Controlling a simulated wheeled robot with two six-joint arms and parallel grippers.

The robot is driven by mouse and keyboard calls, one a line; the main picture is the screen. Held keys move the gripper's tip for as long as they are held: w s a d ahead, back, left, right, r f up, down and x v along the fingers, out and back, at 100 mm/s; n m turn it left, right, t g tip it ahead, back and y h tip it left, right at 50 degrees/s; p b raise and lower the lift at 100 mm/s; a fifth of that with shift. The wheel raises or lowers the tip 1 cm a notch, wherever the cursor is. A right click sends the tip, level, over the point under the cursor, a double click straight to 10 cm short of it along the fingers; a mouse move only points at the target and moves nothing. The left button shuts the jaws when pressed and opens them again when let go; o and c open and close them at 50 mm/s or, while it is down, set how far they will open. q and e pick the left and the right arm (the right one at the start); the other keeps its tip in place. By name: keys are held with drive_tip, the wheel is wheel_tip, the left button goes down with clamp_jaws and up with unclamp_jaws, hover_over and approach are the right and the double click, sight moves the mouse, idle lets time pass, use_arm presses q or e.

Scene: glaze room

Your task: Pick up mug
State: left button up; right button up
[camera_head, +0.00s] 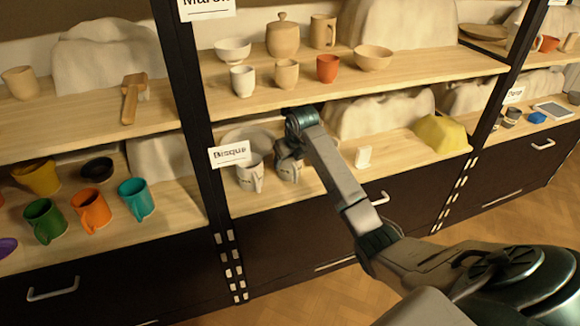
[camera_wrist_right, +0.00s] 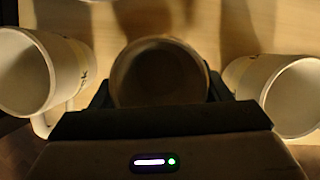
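My right gripper (camera_head: 287,150) reaches into the lower middle shelf, above and around a pale mug (camera_head: 289,171). In the right wrist view this mug (camera_wrist_right: 160,76) sits centred between the two dark fingers, in shadow. The fingers lie close along both its sides; I cannot tell whether they press on it. A second pale mug (camera_head: 250,177) with dark lettering stands just left; it also shows in the wrist view (camera_wrist_right: 65,65). A third pale mug (camera_wrist_right: 292,98) stands to the right there, and my arm hides it in the head view. My left gripper is not in view.
A "Bisque" sign (camera_head: 230,154) hangs close left of the mugs, by a dark upright. A large pale plate or bowl (camera_head: 247,140) stands behind. A small white object (camera_head: 363,157) and a yellow block (camera_head: 440,133) sit to the right. The upper shelf board (camera_head: 400,82) is overhead.

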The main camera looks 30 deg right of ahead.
drive_tip(key=shift+r, duration=0.15)
drive_tip(key=shift+c, duration=0.3)
